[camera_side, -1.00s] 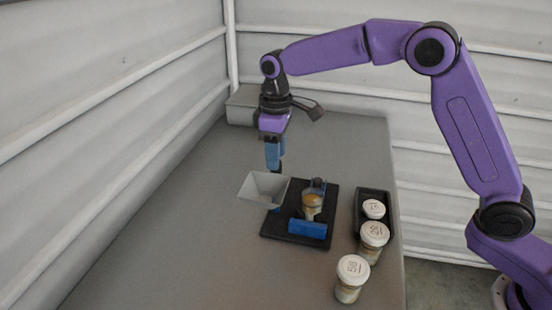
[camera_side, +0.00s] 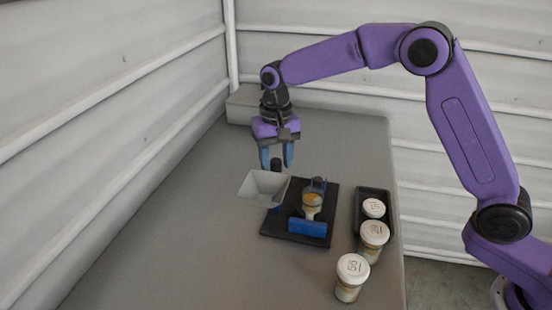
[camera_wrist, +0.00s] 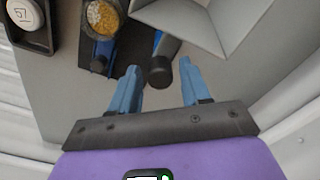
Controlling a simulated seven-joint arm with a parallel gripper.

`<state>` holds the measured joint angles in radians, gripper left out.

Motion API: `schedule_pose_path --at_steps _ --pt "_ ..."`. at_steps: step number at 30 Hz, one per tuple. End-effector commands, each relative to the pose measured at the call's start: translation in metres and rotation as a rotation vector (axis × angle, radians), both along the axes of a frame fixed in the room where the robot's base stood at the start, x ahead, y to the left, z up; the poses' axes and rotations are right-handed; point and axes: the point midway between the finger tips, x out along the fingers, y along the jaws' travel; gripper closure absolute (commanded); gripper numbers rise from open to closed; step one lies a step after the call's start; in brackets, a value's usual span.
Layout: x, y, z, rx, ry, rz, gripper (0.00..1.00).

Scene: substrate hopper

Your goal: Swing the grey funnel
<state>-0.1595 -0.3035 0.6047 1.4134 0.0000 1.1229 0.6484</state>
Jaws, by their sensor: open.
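The grey funnel (camera_side: 258,188) hangs at the left side of a dark base plate (camera_side: 270,229), its wide mouth up. In the wrist view the funnel (camera_wrist: 215,20) fills the top right. A dark round-ended handle (camera_wrist: 160,72) stands beside it, and it also shows behind the funnel in the side view (camera_side: 276,163). My gripper (camera_side: 276,165) is open above the funnel's far edge, its blue fingers on either side of the handle. In the wrist view the gripper (camera_wrist: 159,70) shows gaps between both fingers and the handle.
A clear holder with yellowish grains (camera_side: 311,200) and a blue block (camera_side: 307,228) are on the plate. A dark tray (camera_side: 386,203) with white-lidded jars stands at right; another jar (camera_side: 351,278) stands in front. A grey box (camera_side: 241,104) is at the back. The table's left is clear.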

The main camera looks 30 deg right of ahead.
Motion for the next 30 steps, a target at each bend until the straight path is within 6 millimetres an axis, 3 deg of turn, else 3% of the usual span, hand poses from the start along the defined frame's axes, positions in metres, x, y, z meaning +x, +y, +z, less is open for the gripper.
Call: schedule_pose_path --at_steps 15,28,29,30 --pt "-0.0001 -0.0002 -0.0003 -0.001 0.001 -0.532 0.53" --pt "-0.0002 0.0001 -0.0002 -0.001 0.000 -0.601 0.53" --pt "-0.0002 0.0001 -0.0002 -0.001 0.000 -0.601 0.56" --pt "-0.0002 0.0000 -0.0001 -0.001 0.000 -0.601 0.69"
